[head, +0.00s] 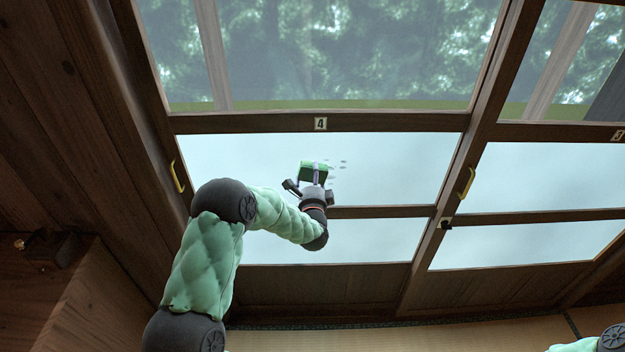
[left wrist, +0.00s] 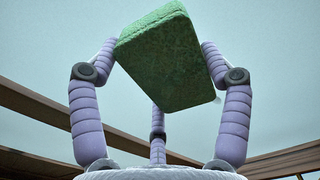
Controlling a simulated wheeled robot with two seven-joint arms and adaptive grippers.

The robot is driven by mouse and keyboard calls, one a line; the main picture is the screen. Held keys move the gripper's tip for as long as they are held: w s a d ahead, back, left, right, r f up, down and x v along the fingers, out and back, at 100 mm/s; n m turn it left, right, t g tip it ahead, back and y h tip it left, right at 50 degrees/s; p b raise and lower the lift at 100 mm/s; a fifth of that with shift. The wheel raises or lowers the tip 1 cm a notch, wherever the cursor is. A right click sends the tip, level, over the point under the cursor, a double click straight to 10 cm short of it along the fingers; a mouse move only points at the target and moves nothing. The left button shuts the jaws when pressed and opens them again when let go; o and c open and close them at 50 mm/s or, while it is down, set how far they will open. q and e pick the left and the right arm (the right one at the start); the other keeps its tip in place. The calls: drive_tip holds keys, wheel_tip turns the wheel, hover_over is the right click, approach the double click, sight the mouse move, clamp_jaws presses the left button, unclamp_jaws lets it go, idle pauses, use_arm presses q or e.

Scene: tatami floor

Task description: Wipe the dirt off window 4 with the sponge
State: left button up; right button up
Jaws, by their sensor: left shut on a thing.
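Window 4 carries a label "4" (head: 320,124) on its dark wooden rail. Below the label is a pale frosted pane (head: 400,165). A few small grey dirt spots (head: 342,163) show on that pane, just right of the sponge. My left gripper (head: 315,176) is shut on the green sponge (head: 306,172) in front of the pane. In the left wrist view the sponge (left wrist: 172,60) sits tilted between the purple fingers. I cannot tell whether it touches the pane. It may hide more dirt. My right gripper is out of view.
Yellow handles stand on the frame at left (head: 177,177) and right (head: 467,182) of window 4. A wooden crossbar (head: 380,211) runs below the frosted pane. Window 3's label (head: 618,135) is at the right edge. A wooden wall (head: 70,130) fills the left.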

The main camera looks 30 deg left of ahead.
sight(324, 178)
use_arm(q)
drive_tip(key=shift+w+d, duration=0.5)
drive_tip(key=shift+d, duration=0.35)
drive_tip(key=shift+w+d, duration=0.5)
drive_tip(key=shift+d, duration=0.3)
drive_tip(key=shift+w+d+r, duration=0.1)
drive_tip(key=shift+w+d, duration=0.45)
drive_tip(key=shift+d, duration=0.25)
drive_tip(key=shift+w+d+r, duration=0.1)
drive_tip(key=shift+w+d, duration=0.4)
drive_tip(key=shift+d, duration=0.3)
drive_tip(key=shift+w+d+f+p, duration=0.1)
drive_tip(key=shift+w+d+p, duration=0.15)
drive_tip(key=shift+w+d, duration=0.35)
drive_tip(key=shift+w+d+f+p, duration=0.1)
drive_tip(key=shift+w+d+p, duration=0.15)
drive_tip(key=shift+d, duration=0.55)
drive_tip(key=p+v, duration=0.2)
drive_tip(key=v, duration=0.4)
